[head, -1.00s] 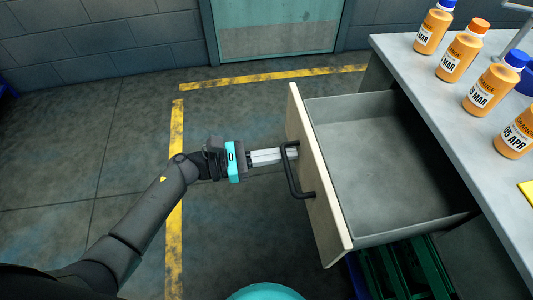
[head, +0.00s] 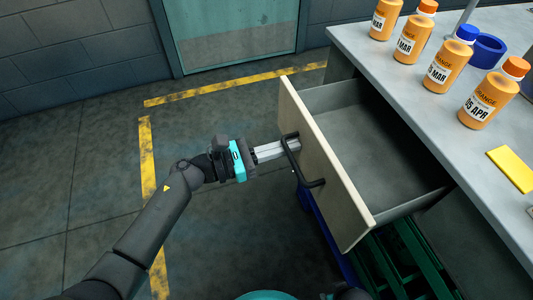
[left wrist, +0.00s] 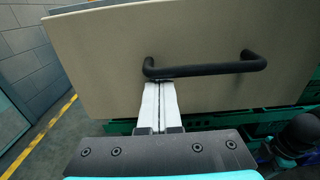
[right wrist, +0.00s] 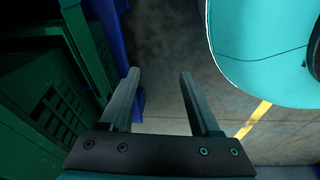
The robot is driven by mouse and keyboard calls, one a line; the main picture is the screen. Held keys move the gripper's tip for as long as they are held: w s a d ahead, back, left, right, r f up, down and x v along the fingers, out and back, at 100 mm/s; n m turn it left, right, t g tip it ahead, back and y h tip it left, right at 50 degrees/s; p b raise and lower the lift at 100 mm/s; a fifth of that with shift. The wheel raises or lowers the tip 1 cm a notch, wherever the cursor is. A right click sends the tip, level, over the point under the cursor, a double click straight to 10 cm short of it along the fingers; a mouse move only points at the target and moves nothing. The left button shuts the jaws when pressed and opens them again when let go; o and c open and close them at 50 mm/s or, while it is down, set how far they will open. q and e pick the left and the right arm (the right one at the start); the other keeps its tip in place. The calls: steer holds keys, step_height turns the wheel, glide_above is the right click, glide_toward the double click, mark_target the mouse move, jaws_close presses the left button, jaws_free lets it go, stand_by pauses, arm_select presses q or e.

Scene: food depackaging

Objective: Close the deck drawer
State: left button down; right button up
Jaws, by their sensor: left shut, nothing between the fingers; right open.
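The deck drawer (head: 375,155) is partly open, its grey interior empty. Its pale front panel (head: 335,190) carries a black bar handle (head: 298,165). My left gripper (head: 290,147) is shut and empty, its fingertips at the far end of the handle and against or very near the panel. In the left wrist view the shut fingers (left wrist: 158,88) meet the left end of the handle (left wrist: 205,70); exact contact with the panel is hidden. My right gripper (right wrist: 158,95) is open and empty, low over the floor, out of the head view.
Green crates (head: 400,262) and a blue bin (head: 325,225) stand below the drawer. The floor at left is clear.

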arm_select(q)
steer(key=b+x, duration=0.3)
steer(key=x, duration=0.6)
steer(key=shift+w+d+f, duration=0.1)
steer(key=shift+d+f, duration=0.05)
steer(key=shift+d, duration=0.2)
steer(key=b+x, duration=0.3)
steer(key=x, duration=0.4)
steer(key=shift+b, duration=0.4)
steer(key=shift+w+d, duration=0.15)
steer(key=shift+d, duration=0.35)
steer(key=shift+d+r+b, duration=0.15)
steer(key=shift+r+b, duration=0.1)
steer(key=shift+b, duration=0.1)
arm_select(e)
steer(key=w+a+r, duration=0.2)
steer(key=w+r, duration=0.2)
steer(key=r, duration=0.3)
steer(key=w+a+r+t, duration=0.1)
steer(key=w+a+r, duration=0.1)
steer(key=r, duration=0.5)
steer(key=shift+w+a+y, duration=0.25)
steer(key=shift+w+y, duration=0.05)
steer(key=shift+w, duration=0.55)
